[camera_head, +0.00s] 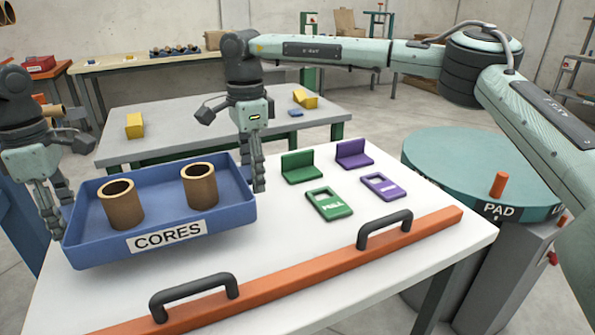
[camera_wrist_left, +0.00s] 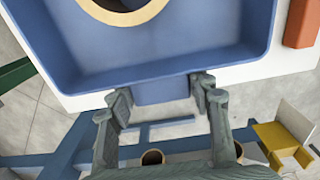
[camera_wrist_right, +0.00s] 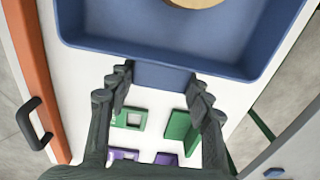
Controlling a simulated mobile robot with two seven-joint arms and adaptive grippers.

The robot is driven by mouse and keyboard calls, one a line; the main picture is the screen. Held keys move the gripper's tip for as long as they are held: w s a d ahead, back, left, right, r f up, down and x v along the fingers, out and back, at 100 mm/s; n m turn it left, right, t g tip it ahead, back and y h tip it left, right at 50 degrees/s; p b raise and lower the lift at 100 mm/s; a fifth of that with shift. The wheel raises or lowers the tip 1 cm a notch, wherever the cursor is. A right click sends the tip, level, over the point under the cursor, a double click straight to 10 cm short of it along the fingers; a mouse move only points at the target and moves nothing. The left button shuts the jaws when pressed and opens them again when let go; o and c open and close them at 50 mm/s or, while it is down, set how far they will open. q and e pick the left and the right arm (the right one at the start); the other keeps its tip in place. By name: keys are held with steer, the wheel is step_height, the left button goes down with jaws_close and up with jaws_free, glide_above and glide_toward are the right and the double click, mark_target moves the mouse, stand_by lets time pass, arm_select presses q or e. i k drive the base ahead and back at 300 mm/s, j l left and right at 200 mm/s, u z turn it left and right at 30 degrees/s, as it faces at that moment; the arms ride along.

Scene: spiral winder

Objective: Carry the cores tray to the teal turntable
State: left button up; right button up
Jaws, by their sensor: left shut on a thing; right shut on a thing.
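The cores tray (camera_head: 87,249) is blue, has a CORES label, and holds two brown tube cores, a left one (camera_head: 122,206) and a right one (camera_head: 200,186). It is over the left part of the white table; I cannot tell whether it touches the tabletop. My left gripper (camera_head: 58,222) is at the tray's left end, shut on the tab there, seen in the left wrist view (camera_wrist_left: 162,92). My right gripper (camera_head: 257,178) is shut on the right-end tab, seen in the right wrist view (camera_wrist_right: 162,76). The teal turntable (camera_head: 440,158), marked PAD, stands at right, partly hidden by my right arm.
On the white table (camera_head: 330,235) lie green pieces (camera_head: 328,204) and purple pieces (camera_head: 383,187). An orange rail (camera_head: 290,283) with two black handles runs along the front edge. An orange peg (camera_head: 498,185) stands on the turntable. Another table (camera_head: 180,125) is behind.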

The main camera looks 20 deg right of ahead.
mark_target(486, 162)
steer(key=k+l, duration=0.1)
steer(key=l, duration=3.2)
steer(key=i+u, duration=0.05)
